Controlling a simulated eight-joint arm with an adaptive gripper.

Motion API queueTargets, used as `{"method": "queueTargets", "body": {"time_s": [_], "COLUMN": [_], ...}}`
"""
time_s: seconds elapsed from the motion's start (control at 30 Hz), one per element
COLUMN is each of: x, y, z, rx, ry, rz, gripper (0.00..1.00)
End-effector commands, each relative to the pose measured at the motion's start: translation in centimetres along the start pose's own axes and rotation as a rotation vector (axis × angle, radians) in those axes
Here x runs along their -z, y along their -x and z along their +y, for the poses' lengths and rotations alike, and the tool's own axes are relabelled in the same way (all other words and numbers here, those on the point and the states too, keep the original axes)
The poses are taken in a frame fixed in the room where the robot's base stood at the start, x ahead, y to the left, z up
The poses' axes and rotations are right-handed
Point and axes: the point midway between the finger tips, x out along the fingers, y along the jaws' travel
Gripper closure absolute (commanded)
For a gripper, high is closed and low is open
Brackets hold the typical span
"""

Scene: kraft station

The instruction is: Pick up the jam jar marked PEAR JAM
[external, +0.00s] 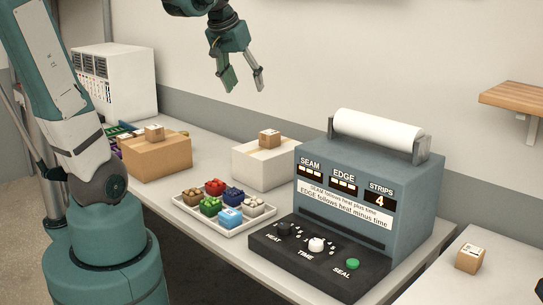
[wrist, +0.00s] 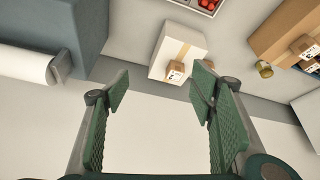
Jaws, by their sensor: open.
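A small gold-yellow jar-like thing (wrist: 265,69) stands between the white box and the brown carton in the wrist view. Its label cannot be read, so I cannot tell whether it is marked PEAR JAM. I cannot make it out in the external view. My gripper (external: 245,86) is high above the bench, near the back wall, with its fingers pointing down. In the wrist view my gripper (wrist: 160,88) is open, with nothing between its fingers. The jar-like thing lies right of the fingers there, well apart from them.
A white box (external: 263,162) and a brown carton (external: 155,158) each carry small parcels. A white tray (external: 236,229) holds several coloured punnets. A blue-grey sealing machine (external: 405,200) with a roll (external: 377,130) fills the right. A white cabinet (external: 130,85) stands at the back left.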

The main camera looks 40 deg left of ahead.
Motion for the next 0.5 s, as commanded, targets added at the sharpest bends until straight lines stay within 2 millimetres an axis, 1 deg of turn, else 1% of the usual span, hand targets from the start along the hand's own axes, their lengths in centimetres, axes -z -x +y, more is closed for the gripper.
{"method": "queueTargets", "body": {"time_s": [0.03, 0.1, 0.37, 0.5], "x": [1.0, 2.1, 6.1, 8.2], "y": [-0.4, -1.0, -3.2, -4.5], "z": [-0.6, -1.4, -4.4, -6.3], "rx": [0.006, 0.013, 0.039, 0.053], "ry": [0.015, 0.035, 0.107, 0.147], "rz": [-0.007, -0.017, -0.056, -0.076], "gripper": [0.44, 0.44, 0.44, 0.44]}}
